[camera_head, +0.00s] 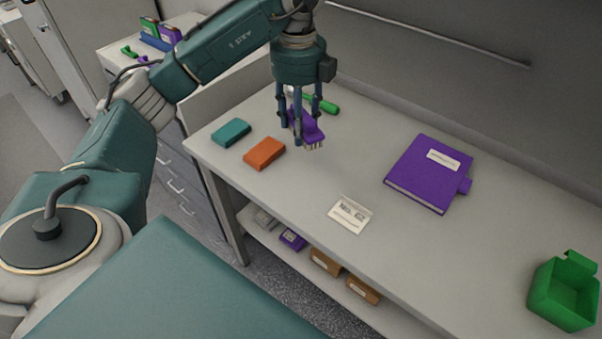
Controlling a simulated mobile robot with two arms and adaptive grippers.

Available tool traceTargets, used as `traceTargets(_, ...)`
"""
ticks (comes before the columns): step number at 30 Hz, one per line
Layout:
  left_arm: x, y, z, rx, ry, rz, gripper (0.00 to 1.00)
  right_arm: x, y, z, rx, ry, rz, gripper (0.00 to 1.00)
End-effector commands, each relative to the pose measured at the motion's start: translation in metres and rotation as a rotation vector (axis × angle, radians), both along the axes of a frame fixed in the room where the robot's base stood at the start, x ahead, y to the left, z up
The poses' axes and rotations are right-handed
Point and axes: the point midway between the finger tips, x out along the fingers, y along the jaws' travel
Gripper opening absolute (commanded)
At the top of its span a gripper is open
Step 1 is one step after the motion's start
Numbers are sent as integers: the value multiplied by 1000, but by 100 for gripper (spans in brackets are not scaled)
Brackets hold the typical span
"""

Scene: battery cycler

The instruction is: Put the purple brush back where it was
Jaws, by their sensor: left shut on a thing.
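The purple brush (308,128) is in my left gripper (302,124), over the far left part of the bench. The gripper points down and its fingers are shut around the brush, partly hiding it. The pale bristles show at the brush's lower front end. I cannot tell whether the brush touches the bench top or hangs just above it. My right gripper is not in view.
On the bench (410,240) are a green-handled tool (325,104) behind the gripper, a teal block (231,132), an orange block (265,153), a white card (349,214), a purple binder (428,173) and a green bin (563,294). Boxes (325,262) sit on the shelf below.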

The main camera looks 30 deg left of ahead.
Motion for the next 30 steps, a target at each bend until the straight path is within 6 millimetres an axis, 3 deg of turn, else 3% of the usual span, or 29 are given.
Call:
traceTargets(1,-2,-1,-18,-3,7,-2,26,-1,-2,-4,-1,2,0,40)
traceTargets(6,-2,-2,-61,-4,7,-4,26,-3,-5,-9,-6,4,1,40)
traceTargets(12,-2,-1,-103,-2,4,-3,26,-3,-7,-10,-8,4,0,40)
traceTargets(19,-1,0,-123,-1,2,-3,26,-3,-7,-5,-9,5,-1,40)
traceTargets(25,-1,0,-152,0,2,-2,26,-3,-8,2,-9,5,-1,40)
traceTargets(30,0,0,-161,0,-1,-4,26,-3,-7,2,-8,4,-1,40)
